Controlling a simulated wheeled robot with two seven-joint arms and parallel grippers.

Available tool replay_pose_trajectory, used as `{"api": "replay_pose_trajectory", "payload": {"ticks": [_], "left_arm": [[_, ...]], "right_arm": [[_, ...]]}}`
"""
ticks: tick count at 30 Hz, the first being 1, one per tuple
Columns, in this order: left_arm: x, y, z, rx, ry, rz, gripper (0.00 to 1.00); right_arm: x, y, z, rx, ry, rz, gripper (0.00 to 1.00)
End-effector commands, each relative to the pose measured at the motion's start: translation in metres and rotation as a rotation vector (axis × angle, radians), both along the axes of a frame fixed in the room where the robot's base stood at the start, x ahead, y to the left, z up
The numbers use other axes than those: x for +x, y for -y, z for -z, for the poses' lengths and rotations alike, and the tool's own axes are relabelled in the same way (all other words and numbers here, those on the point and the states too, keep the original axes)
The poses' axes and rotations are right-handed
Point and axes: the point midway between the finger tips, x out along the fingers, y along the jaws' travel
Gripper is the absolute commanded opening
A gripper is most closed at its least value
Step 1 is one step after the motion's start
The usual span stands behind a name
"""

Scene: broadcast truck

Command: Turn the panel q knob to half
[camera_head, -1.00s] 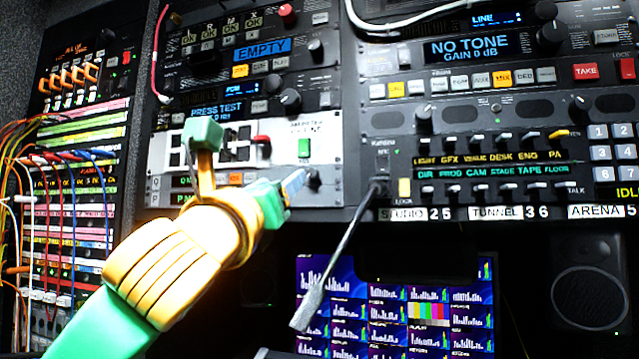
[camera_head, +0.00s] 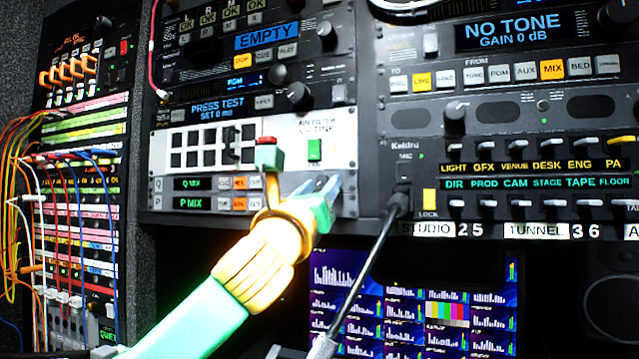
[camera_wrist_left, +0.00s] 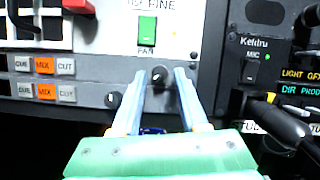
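The panel with the Q and P rows (camera_head: 200,184) is on the rack's lower left, with "Q MIX" and "P MIX" displays. In the left wrist view, a dark round knob (camera_wrist_left: 160,76) sits right of the upper row's buttons, below a green button. A second small knob (camera_wrist_left: 113,100) is lower left, beside the lower row. My left gripper (camera_head: 326,190) is in front of the panel's right end and hides the knobs in the head view. In the wrist view its fingers (camera_wrist_left: 163,74) are open, one each side of the upper knob, with small gaps visible. My right gripper is not in view.
A white button panel (camera_head: 215,148) with a red-topped lever is just above. A gooseneck microphone (camera_head: 365,265) rises close to the right of my gripper. Screens (camera_head: 440,290) fill the space below. Patch cables (camera_head: 20,160) hang at far left.

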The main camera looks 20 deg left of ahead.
Motion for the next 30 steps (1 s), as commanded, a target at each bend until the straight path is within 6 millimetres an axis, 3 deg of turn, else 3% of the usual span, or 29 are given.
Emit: {"api": "replay_pose_trajectory", "payload": {"ticks": [1,4,17,30], "left_arm": [[-0.0003,0.0,-0.0001,0.0,0.0,0.0,0.27],[-0.0003,0.0,-0.0002,0.0,0.001,0.0,0.0],[-0.0006,-0.0008,-0.0002,0.053,0.003,0.002,0.0],[-0.0006,-0.0049,-0.0033,0.405,0.017,0.002,0.0]], "right_arm": [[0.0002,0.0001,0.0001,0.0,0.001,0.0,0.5],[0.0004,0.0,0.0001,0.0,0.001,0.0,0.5],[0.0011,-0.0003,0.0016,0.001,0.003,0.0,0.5],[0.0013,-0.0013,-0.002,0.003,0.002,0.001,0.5]]}}
